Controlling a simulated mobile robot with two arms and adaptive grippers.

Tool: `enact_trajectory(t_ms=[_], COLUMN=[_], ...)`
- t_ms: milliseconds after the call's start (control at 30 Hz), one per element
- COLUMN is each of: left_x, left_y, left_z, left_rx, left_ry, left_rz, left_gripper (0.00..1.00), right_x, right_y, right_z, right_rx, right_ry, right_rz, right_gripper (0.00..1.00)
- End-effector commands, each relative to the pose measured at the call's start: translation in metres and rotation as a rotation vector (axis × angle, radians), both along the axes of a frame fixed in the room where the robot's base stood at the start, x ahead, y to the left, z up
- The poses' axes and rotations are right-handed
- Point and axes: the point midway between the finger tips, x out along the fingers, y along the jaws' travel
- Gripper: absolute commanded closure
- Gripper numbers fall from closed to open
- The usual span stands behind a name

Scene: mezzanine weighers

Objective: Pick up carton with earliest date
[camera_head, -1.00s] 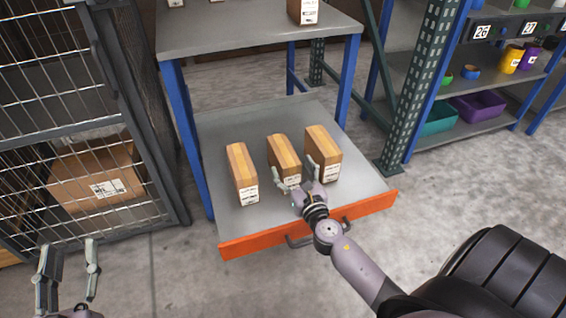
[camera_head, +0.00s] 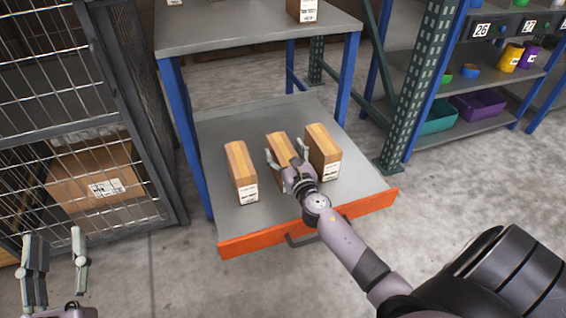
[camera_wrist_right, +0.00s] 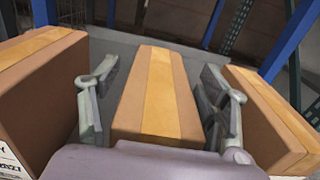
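Three brown cartons with tan tape and white labels stand in a row on the grey pull-out shelf (camera_head: 262,224): a left carton (camera_head: 241,170), a middle carton (camera_head: 278,146) and a right carton (camera_head: 323,150). The label dates are too small to read. My right gripper (camera_head: 286,157) is open around the middle carton, which also shows in the right wrist view (camera_wrist_right: 155,95). One finger is on each side of it, with gaps visible. The middle carton's label is hidden behind my gripper. My left gripper (camera_head: 53,238) is open and empty at the lower left.
The shelf has an orange front edge (camera_head: 240,244) with a handle. A grey tabletop (camera_head: 250,35) on blue legs stands above its rear. A wire cage (camera_head: 75,130) with a large box is at left. A green post (camera_head: 415,85) and bin shelves are at right.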

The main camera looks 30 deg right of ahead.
Motion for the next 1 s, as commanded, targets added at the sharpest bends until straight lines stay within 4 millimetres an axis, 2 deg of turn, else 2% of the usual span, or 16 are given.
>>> enact_trajectory(t_ms=[67,1000], left_x=[0.0,0.0002], left_y=[0.0,0.0001], left_z=[-0.0001,-0.0006], left_rx=[0.0,0.0], left_ry=[0.0,0.002], left_rz=[0.0,0.001], left_gripper=[0.6,0.6], right_x=[-0.0002,-0.0005], right_y=[0.0,0.0002], right_z=[-0.0001,-0.0004], right_rx=[0.0,0.001], right_ry=[0.0,0.001], right_rz=[0.0,0.0], right_gripper=[0.38,1.0])
